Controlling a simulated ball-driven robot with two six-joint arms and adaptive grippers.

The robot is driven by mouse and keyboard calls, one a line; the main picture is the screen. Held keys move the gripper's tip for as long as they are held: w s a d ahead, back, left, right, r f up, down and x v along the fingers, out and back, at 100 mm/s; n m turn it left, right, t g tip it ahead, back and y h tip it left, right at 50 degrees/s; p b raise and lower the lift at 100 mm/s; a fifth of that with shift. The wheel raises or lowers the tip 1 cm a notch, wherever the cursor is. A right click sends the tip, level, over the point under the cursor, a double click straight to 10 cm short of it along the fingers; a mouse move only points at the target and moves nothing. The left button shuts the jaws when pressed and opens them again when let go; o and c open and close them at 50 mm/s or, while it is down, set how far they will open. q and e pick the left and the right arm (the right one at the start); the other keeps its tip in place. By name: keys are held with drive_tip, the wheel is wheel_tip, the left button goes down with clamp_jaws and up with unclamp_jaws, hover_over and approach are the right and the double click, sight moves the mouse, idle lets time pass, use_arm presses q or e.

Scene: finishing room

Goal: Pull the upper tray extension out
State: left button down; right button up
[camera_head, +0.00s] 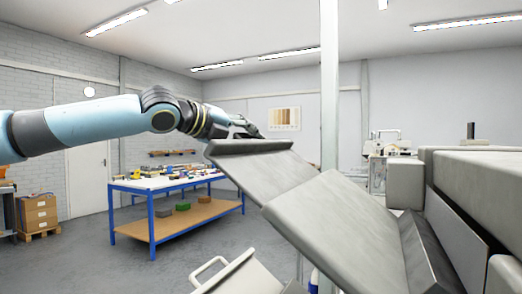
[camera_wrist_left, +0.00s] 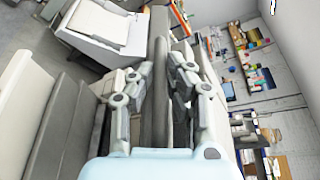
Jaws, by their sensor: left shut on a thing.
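The upper tray (camera_head: 335,225) is a grey sloping plate on the machine at the right of the head view. The upper tray extension (camera_head: 262,172) is the grey plate beyond it, sticking out to the upper left with a raised lip at its far end. My left gripper (camera_head: 248,128) is at this lip, its fingers partly hidden behind it. In the left wrist view, my left gripper (camera_wrist_left: 160,75) has its fingers on both sides of the long dark grey lip (camera_wrist_left: 158,45) and is shut on it. My right gripper shows in neither view.
The grey machine (camera_head: 475,180) fills the right side. A pale lower tray with a handle (camera_head: 240,275) juts out below. A white post (camera_head: 329,90) stands behind the trays. A blue-framed workbench (camera_head: 175,185) stands farther back, with open floor before it.

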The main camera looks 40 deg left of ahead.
use_arm(q)
drive_tip(key=shift+s+a+r, duration=0.15)
drive_tip(key=shift+a+r, duration=0.05)
drive_tip(key=shift+a, duration=0.35)
drive_tip(key=shift+r+b, duration=0.3)
drive_tip(key=c, duration=1.3)
unclamp_jaws()
drive_tip(key=shift+a, duration=0.25)
drive_tip(key=shift+c, duration=0.2)
drive_tip(key=shift+d+r, duration=0.1)
drive_tip(key=shift+d, duration=0.05)
wheel_tip(320, 180, up, 10)
drive_tip(key=shift+f, duration=0.2)
